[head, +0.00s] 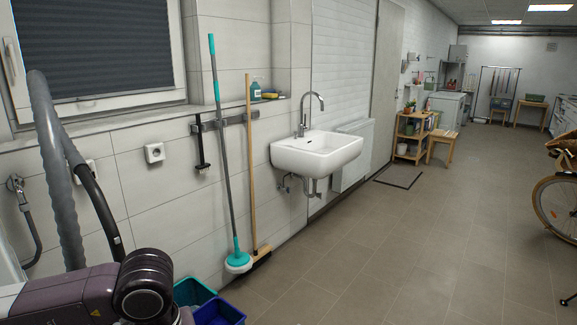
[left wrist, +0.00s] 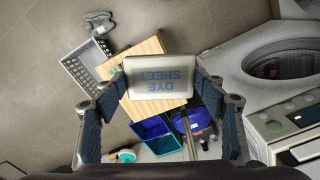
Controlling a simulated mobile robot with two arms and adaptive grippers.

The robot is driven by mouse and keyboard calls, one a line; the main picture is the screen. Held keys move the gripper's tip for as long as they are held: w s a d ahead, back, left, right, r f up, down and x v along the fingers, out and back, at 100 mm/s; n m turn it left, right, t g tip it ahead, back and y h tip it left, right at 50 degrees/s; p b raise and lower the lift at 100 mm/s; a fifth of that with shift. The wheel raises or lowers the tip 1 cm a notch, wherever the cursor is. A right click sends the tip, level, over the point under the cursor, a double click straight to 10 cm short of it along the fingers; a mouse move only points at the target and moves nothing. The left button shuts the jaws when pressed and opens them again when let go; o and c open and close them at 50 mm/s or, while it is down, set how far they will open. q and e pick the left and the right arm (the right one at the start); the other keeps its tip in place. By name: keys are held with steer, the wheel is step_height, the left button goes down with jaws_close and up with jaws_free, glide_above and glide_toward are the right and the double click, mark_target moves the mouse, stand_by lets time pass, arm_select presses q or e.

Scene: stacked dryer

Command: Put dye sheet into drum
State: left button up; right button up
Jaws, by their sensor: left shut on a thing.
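The dye sheet (left wrist: 160,88) is a pale, rounded flat piece with grey-blue lettering, seen in the left wrist view. My left gripper (left wrist: 161,80) is shut on it, with one finger at each side edge. The drum (left wrist: 284,66) is a dark round opening in a white machine at the right of that view. The dye sheet is outside it, to its left. In the head view my left arm shows at the lower left, but its gripper is out of frame. My right gripper is in neither view.
Below the dye sheet are a wooden top (left wrist: 135,58), a grey crate (left wrist: 88,66), a green bin (left wrist: 155,128) and a blue tub (left wrist: 190,118). A control panel (left wrist: 287,119) is at the right.

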arm_select(q)
steer(key=s+r+m+p, duration=0.1)
steer(key=r+m, duration=0.1)
steer(key=s+a+r+m, duration=0.1)
steer(key=s+r+m, duration=0.1)
steer(key=shift+s+p, duration=0.15)
steer(key=shift+p, duration=0.25)
steer(key=shift+s+a+r+m, duration=0.1)
steer(key=shift+s+r+m, duration=0.15)
steer(key=shift+m, duration=0.35)
steer(key=shift+f, duration=0.1)
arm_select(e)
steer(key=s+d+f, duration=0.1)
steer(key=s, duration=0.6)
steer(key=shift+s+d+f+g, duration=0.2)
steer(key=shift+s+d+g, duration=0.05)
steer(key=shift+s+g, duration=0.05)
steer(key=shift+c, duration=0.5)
